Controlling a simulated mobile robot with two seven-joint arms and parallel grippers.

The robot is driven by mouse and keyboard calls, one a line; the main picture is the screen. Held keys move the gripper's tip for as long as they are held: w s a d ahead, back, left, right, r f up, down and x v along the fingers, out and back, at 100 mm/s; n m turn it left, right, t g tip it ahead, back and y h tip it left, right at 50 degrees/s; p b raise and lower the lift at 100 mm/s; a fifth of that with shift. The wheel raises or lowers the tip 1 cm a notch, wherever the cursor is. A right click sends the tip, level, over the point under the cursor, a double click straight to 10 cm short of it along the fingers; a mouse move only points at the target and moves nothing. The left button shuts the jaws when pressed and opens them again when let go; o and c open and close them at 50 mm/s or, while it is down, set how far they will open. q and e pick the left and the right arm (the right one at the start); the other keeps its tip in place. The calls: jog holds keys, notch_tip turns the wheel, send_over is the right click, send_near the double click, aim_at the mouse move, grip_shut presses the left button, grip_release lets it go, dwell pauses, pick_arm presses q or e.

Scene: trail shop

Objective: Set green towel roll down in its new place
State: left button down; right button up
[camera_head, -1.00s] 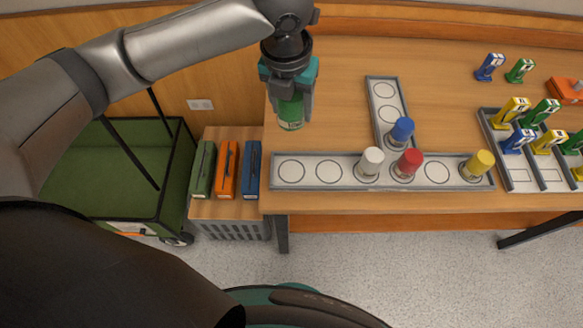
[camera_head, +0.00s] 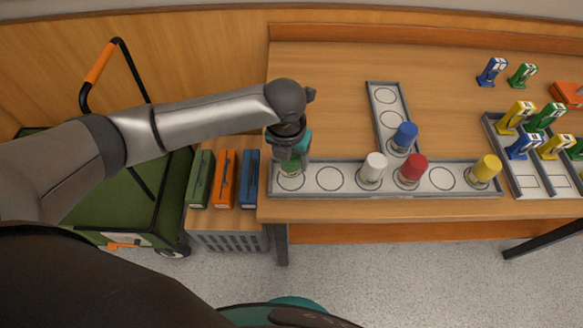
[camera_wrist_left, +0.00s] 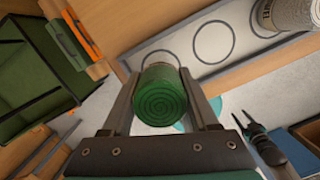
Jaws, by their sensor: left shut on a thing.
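The green towel roll (camera_head: 289,167) is in my left gripper (camera_head: 291,163), upright over the leftmost circle of the long grey tray (camera_head: 350,190). I cannot tell whether its base touches the tray. In the left wrist view the green towel roll (camera_wrist_left: 160,95) shows its spiral end between the two fingers of my left gripper (camera_wrist_left: 165,90), which are shut on it. The tray's circles (camera_wrist_left: 213,42) show beyond it.
The long tray also holds a white roll (camera_head: 373,168), a red roll (camera_head: 411,170) and a yellow roll (camera_head: 486,168). A blue roll (camera_head: 405,136) stands on the short tray (camera_head: 380,93). Coloured cases (camera_head: 225,178) and a green cart (camera_head: 100,210) are at left.

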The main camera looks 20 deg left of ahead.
aim_at(292, 169)
pick_arm(q)
notch_tip(292, 169, down, 4)
jog(key=shift+b, duration=0.5)
jog(key=shift+c, duration=0.8)
grip_release()
jog(key=shift+f, duration=0.1)
jog(key=r+p, duration=0.1)
jog(key=r, duration=0.3)
jog(key=s+r+p, duration=0.1)
jog(key=r, duration=0.3)
jog(key=s+r+p, duration=0.1)
jog(key=r, duration=0.3)
jog(key=shift+a+r, duration=0.1)
